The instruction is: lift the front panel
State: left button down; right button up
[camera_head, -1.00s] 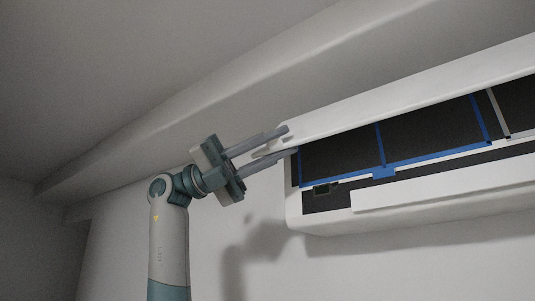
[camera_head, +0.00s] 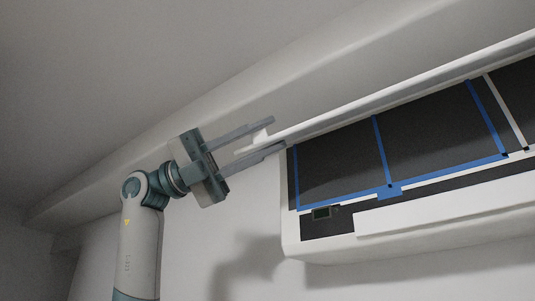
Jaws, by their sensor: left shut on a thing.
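The white front panel (camera_head: 400,96) of the wall unit (camera_head: 420,223) stands swung up along the unit's top, seen nearly edge-on. Dark filters in blue frames (camera_head: 385,150) show below it. My left gripper (camera_head: 268,136) is at the panel's left end, one finger above and one below a small white part of it. It is shut on the panel there; the exact contact is partly hidden by the fingers. My right gripper is out of view.
A pale beam (camera_head: 230,105) runs along the ceiling above the unit. The wall (camera_head: 205,240) left of and below the unit is bare.

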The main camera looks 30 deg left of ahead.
pick_arm(q)
jog(key=shift+s+a+r, duration=0.1)
jog(key=shift+s+r, duration=0.2)
jog(key=shift+r, duration=0.05)
jog(key=c, duration=1.6)
grip_release()
jog(key=shift+s+f, duration=0.1)
jog(key=shift+f, duration=0.05)
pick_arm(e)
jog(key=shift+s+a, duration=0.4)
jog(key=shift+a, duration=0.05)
